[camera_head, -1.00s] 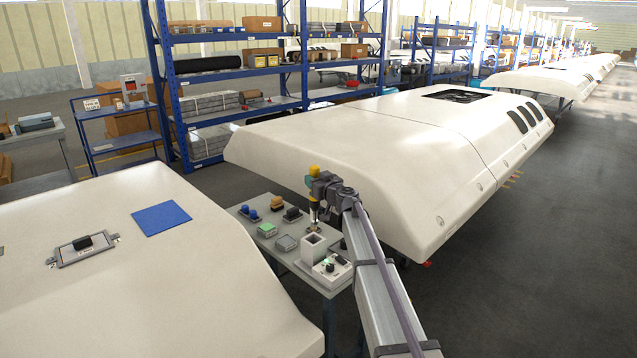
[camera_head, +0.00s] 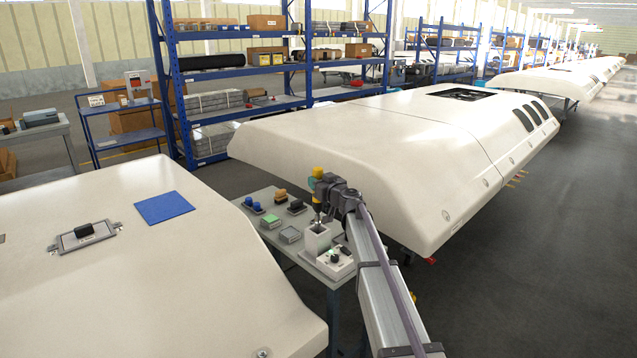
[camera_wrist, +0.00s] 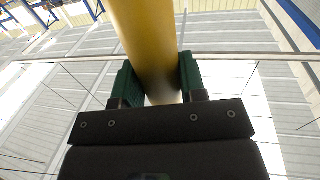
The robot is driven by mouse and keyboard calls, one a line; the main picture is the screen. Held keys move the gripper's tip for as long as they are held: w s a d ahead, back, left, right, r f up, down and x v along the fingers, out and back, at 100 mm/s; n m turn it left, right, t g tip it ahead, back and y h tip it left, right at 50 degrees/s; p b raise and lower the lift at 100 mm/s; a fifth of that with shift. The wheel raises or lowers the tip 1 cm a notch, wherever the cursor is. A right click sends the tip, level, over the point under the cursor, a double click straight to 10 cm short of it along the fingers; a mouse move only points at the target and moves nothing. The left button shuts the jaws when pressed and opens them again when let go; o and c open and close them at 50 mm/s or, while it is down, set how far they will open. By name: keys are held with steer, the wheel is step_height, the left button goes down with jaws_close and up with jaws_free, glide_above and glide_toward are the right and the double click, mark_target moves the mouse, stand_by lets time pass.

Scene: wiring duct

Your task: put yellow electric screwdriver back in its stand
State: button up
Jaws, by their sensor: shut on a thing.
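The yellow electric screwdriver (camera_head: 318,172) is upright in my gripper (camera_head: 320,186), over the small table. In the wrist view its thick yellow body (camera_wrist: 146,40) runs between the green finger pads of my gripper (camera_wrist: 158,82), which are shut on it. The stand is not visible in the wrist view.
The grey table (camera_head: 262,212) also carries a white control box (camera_head: 336,264) with a dark knob, a green-topped block (camera_head: 270,221), a grey block (camera_head: 290,234) and blue, orange and black items. Large white shells stand left (camera_head: 110,260) and behind (camera_head: 380,145).

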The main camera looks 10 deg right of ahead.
mark_target(319, 211)
steer(key=shift+r, duration=0.15)
stand_by(0.5)
steer(key=shift+f+b, duration=5.9)
steer(key=shift+f, duration=0.15)
steer(key=shift+r, duration=0.1)
steer(key=o, duration=1.2)
